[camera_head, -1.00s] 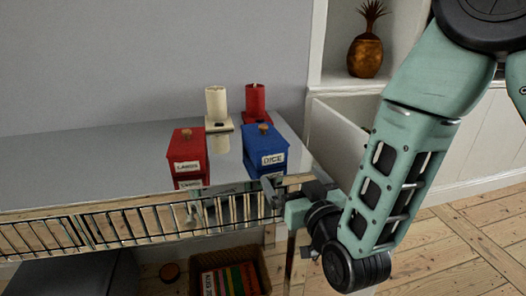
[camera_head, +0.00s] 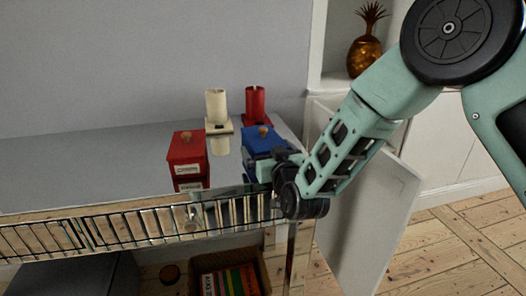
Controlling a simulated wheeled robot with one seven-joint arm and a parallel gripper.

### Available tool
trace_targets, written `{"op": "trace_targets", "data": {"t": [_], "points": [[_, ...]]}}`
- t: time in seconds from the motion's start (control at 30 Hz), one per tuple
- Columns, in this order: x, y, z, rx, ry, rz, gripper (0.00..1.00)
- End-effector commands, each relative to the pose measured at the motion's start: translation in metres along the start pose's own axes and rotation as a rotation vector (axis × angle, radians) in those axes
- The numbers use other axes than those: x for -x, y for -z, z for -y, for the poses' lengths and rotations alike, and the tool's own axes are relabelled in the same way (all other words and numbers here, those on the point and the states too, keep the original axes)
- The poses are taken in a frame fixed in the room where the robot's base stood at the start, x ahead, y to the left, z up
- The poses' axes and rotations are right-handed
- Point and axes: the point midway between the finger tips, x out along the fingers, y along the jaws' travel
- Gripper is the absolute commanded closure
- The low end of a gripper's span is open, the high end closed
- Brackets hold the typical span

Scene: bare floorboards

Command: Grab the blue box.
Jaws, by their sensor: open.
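The blue box (camera_head: 258,138), with a small brown knob on its lid, stands near the right end of the grey shelf top. My gripper (camera_head: 278,160) is open at the front right of the blue box and covers much of its front, including the label. I cannot tell whether the fingers touch the box or stand around it.
A red box (camera_head: 187,152) stands to the left of the blue one. Behind them are a cream candle (camera_head: 216,105) and a red candle (camera_head: 255,104) on holders. A metal railing (camera_head: 140,222) runs along the shelf front. A white cabinet door (camera_head: 375,215) stands open at right.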

Motion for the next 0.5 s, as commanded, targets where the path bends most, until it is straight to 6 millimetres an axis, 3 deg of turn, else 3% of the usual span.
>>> {"op": "trace_targets", "data": {"t": [0.13, 0.37, 0.5], "points": [[-0.0132, -0.0002, -0.0005, 0.001, -0.001, 0.0, 0.0], [-0.0144, -0.0003, -0.0004, 0.001, 0.0, 0.001, 0.0], [-0.0143, -0.0002, -0.0004, 0.001, 0.0, 0.001, 0.36]]}}
